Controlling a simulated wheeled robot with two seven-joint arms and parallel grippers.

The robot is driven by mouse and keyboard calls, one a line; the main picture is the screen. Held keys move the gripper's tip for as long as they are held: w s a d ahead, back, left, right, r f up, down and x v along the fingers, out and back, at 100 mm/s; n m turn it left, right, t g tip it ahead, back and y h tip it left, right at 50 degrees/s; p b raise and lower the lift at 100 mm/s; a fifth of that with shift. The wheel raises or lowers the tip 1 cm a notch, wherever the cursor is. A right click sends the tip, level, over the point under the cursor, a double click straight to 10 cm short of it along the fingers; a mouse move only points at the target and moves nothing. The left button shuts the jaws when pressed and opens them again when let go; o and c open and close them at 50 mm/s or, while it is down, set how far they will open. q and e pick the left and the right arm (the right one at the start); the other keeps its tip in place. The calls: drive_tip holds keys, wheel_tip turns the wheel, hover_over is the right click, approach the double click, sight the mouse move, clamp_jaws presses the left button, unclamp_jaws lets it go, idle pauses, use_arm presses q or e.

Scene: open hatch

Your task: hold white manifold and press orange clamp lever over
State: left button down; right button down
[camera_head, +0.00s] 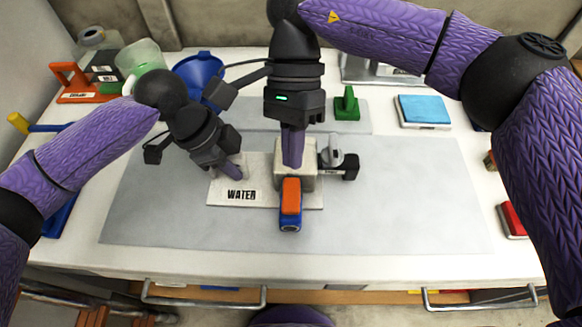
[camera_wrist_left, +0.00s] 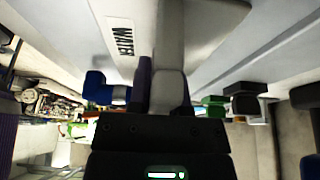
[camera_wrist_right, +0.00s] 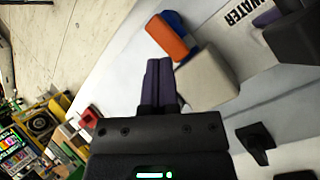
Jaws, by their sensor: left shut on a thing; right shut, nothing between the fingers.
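The white manifold (camera_head: 262,195) has a flat plate marked WATER and a raised pale block (camera_head: 309,178) at its right. The orange clamp lever (camera_head: 291,196) with a blue end lies on the near side of the block; the lever also shows in the right wrist view (camera_wrist_right: 166,38). My left gripper (camera_head: 233,172) is shut on a pale upright part (camera_wrist_left: 168,50) at the manifold's left. My right gripper (camera_head: 292,160) is shut and empty, its tips by the top of the block behind the lever; I cannot tell if they touch. It hides part of the block.
A grey and black fitting (camera_head: 340,165) sticks out right of the block. Behind are a blue funnel (camera_head: 198,72), a green piece (camera_head: 347,104) and a blue pad (camera_head: 424,109). The grey mat (camera_head: 420,205) is clear at right.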

wheel_tip(320, 180, up, 7)
drive_tip(key=s+t, duration=0.1)
drive_tip(key=t, duration=0.3)
hover_over(291, 204)
drive_tip(key=w, duration=0.2)
drive_tip(key=shift+m, duration=0.3)
drive_tip(key=x, duration=0.3)
drive_tip(key=w+x, duration=0.1)
drive_tip(key=x, duration=0.1)
drive_tip(key=shift+d+f, duration=0.1)
drive_tip(key=shift+f, duration=0.45)
drive_tip(key=shift+f, duration=0.1)
idle(0.5)
drive_tip(key=shift+x, duration=1.85)
drive_tip(key=shift+s, duration=0.1)
drive_tip(key=shift+s+f, duration=0.15)
drive_tip(key=shift+f, duration=0.5)
